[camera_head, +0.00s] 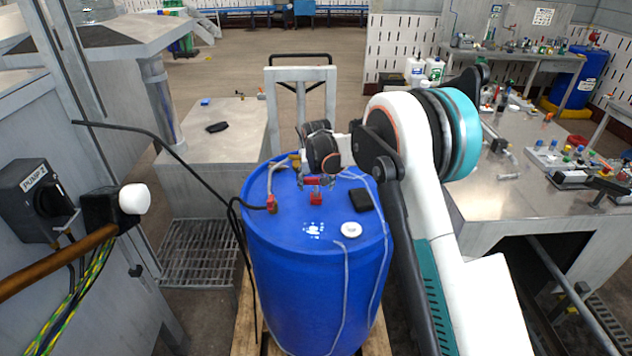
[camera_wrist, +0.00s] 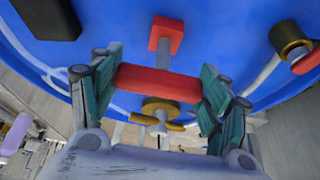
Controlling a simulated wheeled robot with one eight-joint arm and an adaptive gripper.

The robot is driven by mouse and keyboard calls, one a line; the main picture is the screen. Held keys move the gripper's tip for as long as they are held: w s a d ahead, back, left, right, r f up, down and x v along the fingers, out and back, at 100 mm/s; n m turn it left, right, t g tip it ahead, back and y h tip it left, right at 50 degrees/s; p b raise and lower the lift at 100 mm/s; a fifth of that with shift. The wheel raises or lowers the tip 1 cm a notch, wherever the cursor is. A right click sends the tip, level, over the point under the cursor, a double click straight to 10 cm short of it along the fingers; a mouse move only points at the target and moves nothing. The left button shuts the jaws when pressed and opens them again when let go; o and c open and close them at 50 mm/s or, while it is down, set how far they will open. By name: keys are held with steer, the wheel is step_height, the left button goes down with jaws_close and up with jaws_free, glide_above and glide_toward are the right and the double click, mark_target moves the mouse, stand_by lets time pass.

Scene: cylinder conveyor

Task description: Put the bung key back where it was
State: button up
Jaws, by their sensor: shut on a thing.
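The bung key (camera_wrist: 158,82) has a red crossbar and a grey shaft. My gripper (camera_head: 315,184) is shut on the crossbar, with one teal-padded finger at each end of it in the wrist view. The key also shows in the head view (camera_head: 312,180), just above the blue drum's top (camera_head: 325,238). The shaft runs from the crossbar towards a red block (camera_wrist: 166,34), which shows in the head view (camera_head: 316,198) over the drum top. I cannot tell whether the block belongs to the key or touches the drum.
On the drum top are a black box (camera_head: 361,200), a white round cap (camera_head: 351,229), and a red coupling (camera_head: 271,203) with a black hose. A brass fitting (camera_wrist: 160,106) lies beyond the crossbar. Benches stand left and right; a pump switch box (camera_head: 35,200) is at left.

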steer(key=shift+f, duration=0.15)
steer(key=o, duration=1.4)
steer(key=v, duration=1.2)
steer(key=shift+r, duration=0.3)
